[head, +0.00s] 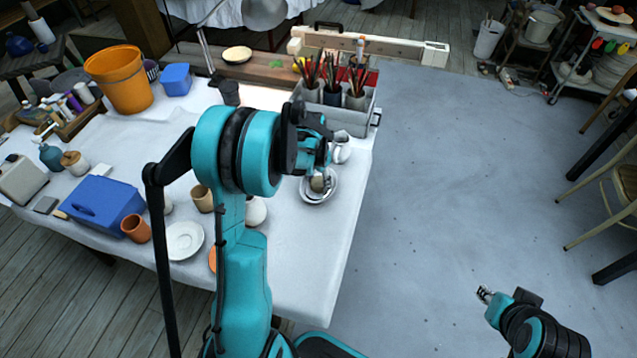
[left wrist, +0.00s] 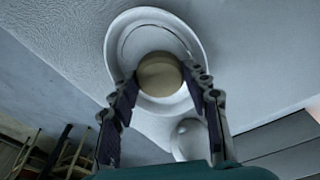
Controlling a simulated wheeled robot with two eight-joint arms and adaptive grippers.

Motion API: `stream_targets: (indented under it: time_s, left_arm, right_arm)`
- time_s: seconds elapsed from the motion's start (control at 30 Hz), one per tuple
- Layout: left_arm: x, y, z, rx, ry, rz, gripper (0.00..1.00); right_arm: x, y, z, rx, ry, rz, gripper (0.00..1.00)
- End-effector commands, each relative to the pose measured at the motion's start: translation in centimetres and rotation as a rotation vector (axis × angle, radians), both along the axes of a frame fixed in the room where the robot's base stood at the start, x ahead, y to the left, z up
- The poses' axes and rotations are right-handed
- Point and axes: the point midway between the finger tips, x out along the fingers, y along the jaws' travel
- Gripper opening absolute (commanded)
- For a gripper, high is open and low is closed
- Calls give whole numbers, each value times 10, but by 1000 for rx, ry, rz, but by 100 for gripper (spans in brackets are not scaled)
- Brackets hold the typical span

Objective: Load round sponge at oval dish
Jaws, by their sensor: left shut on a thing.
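The tan round sponge (left wrist: 158,75) is between the two fingers of my left gripper (left wrist: 163,88) in the left wrist view. The gripper is shut on it. Behind the sponge is the white oval dish (left wrist: 118,40), and the sponge overlaps its middle. In the head view the sponge (head: 317,184) shows at the left gripper (head: 322,176), over the dish (head: 331,193) near the table's right edge. I cannot tell whether the sponge touches the dish. My right gripper (head: 485,294) is at the lower right, away from the table, its fingers too small to judge.
A small white round piece (head: 341,154) stands just beyond the dish. A grey caddy (head: 350,117) with brush pots is at the table's back right. A white saucer (head: 185,240), blue box (head: 103,204) and orange bucket (head: 122,80) are further left.

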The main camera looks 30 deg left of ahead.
Motion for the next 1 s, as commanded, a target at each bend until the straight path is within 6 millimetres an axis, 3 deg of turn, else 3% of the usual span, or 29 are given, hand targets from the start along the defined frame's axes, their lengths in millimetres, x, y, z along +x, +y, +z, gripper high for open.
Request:
stream_targets:
  time_s: [0.7,1.0]
  left_arm:
    - [0,0,56,0,0,0,24]
    - [0,0,58,0,0,0,24]
  right_arm:
    - [0,0,40,0,0,0,31]
    - [0,0,41,0,0,0,31]
